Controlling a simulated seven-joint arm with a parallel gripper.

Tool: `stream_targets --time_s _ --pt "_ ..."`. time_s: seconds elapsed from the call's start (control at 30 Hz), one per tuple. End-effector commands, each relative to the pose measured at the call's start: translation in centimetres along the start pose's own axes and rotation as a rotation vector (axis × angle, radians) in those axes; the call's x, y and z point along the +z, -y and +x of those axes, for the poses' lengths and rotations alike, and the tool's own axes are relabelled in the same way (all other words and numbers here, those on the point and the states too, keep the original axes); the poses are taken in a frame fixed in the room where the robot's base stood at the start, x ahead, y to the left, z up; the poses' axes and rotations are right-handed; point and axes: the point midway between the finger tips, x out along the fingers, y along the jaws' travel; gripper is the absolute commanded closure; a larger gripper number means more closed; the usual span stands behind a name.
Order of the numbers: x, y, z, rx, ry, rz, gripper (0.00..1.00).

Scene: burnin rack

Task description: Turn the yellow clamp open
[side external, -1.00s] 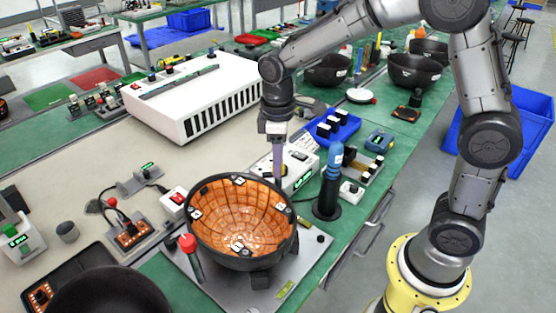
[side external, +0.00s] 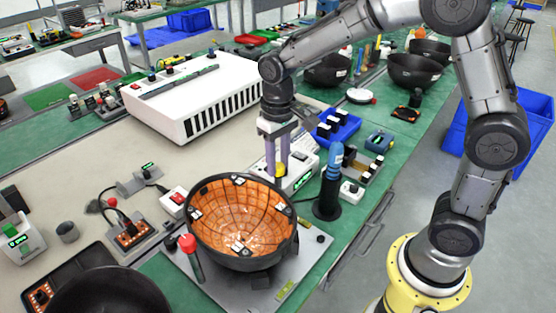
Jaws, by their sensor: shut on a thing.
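The yellow clamp (side external: 280,170) is a small yellow piece at the far rim of the black bowl, in front of a white box-shaped device. My gripper (side external: 277,168) points straight down behind the bowl, with both fingers visible side by side. Its fingertips are at the yellow clamp and shut on it. The fingers partly hide the clamp, so its exact angle is hard to tell. The black bowl (side external: 190,222) has an orange gridded inside with several small white-marked pieces around its rim.
The bowl stands on a grey plate (side external: 283,270) with a red-knobbed lever (side external: 188,245) at its front left. A blue-topped upright tool (side external: 333,175) in a black holder stands close to the right of my gripper. A white vented box (side external: 195,95) stands behind left.

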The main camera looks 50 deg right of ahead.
Motion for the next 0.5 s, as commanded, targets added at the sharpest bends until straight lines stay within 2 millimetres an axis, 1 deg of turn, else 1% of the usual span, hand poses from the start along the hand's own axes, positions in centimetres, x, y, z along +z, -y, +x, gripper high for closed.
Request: stream_targets --time_s 0.03,0.5 --pt "-0.11 0.03 -0.24 -0.002 -0.006 0.011 1.00" --pt "-0.14 0.03 -0.27 -0.002 -0.007 0.033 1.00"
